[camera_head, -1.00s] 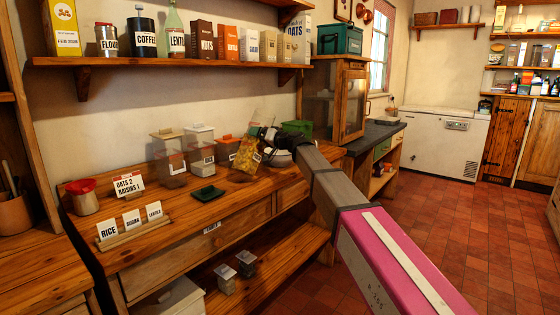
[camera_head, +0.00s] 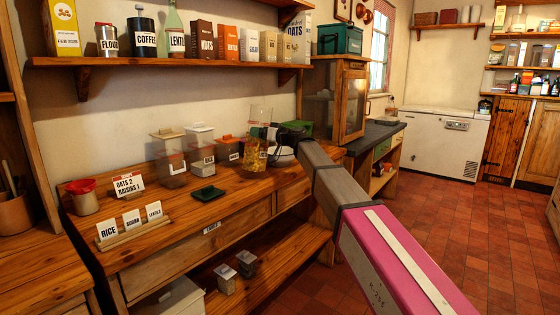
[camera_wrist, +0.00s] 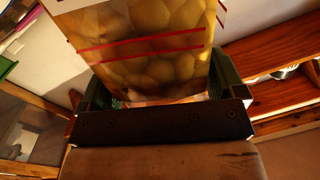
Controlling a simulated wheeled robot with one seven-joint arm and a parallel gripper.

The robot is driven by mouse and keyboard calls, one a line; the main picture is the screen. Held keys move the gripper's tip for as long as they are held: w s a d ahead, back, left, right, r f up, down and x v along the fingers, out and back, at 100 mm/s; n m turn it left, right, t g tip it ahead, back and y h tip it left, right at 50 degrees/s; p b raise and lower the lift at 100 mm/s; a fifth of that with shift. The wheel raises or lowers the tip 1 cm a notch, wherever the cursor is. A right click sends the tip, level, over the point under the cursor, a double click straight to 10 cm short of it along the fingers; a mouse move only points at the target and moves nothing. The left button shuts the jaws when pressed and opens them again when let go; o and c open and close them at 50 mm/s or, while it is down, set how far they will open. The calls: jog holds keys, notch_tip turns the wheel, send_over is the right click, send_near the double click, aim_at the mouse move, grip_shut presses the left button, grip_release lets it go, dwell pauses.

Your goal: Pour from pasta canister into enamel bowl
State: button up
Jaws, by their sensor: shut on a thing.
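The pasta canister (camera_head: 257,151), clear with yellow pasta in its lower part, stands about upright in the head view; its upper part looks empty. My gripper (camera_head: 274,142) is shut on it from the right. In the wrist view the canister (camera_wrist: 150,50) fills the space between the green finger pads, with yellow contents and red lines on its side. I cannot tell whether its base touches the counter. The pale enamel bowl (camera_head: 283,160) is just right of the canister, partly hidden by my gripper and arm.
Several clear canisters (camera_head: 171,164) stand left along the counter (camera_head: 150,225). A dark green lid (camera_head: 207,193) lies in front of them. Label cards (camera_head: 131,218) and a red-topped jar (camera_head: 84,198) are at left. A loaded shelf (camera_head: 180,63) hangs above.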

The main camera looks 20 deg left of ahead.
jog(key=shift+s+a+r+n, duration=0.25)
jog(key=shift+s+r+n, duration=0.3)
jog(key=shift+s, duration=0.25)
jog(key=shift+s+a+r+n, duration=0.25)
jog(key=shift+s+r+n, duration=0.25)
jog(key=shift+s, duration=0.3)
jog(key=shift+s+a+r+n, duration=0.25)
jog(key=shift+s+r+n, duration=0.25)
jog(key=shift+s, duration=0.3)
